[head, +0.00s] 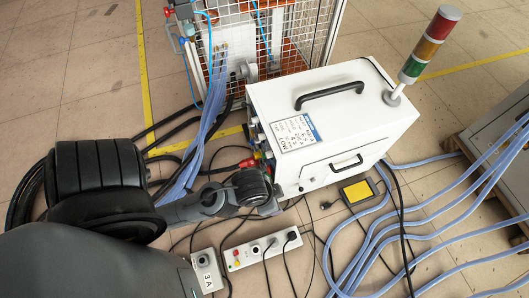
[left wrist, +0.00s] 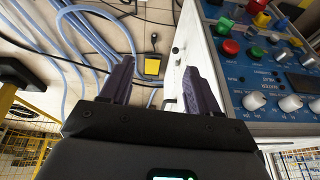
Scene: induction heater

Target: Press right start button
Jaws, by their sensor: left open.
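The white induction heater cabinet (head: 335,115) stands on the tiled floor in the head view. Its blue control panel (left wrist: 262,78) shows at the right of the left wrist view, with green buttons (left wrist: 225,22) (left wrist: 257,53), a red button (left wrist: 231,47) and several white knobs (left wrist: 291,103). Which one is the right start button cannot be told. My left gripper (left wrist: 158,66) is open and empty, its fingers apart, beside the cabinet's white side and left of the panel, not touching any button. In the head view, the panel face is mostly hidden. My right gripper is not in view.
A red, yellow and green signal tower (head: 430,45) rises from the cabinet. A yellow-topped foot pedal (head: 357,191), a power strip (head: 258,249) and a 3A box (head: 207,270) lie on the floor. Blue hoses (head: 375,235) run at the right. A wire cage (head: 285,30) stands behind.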

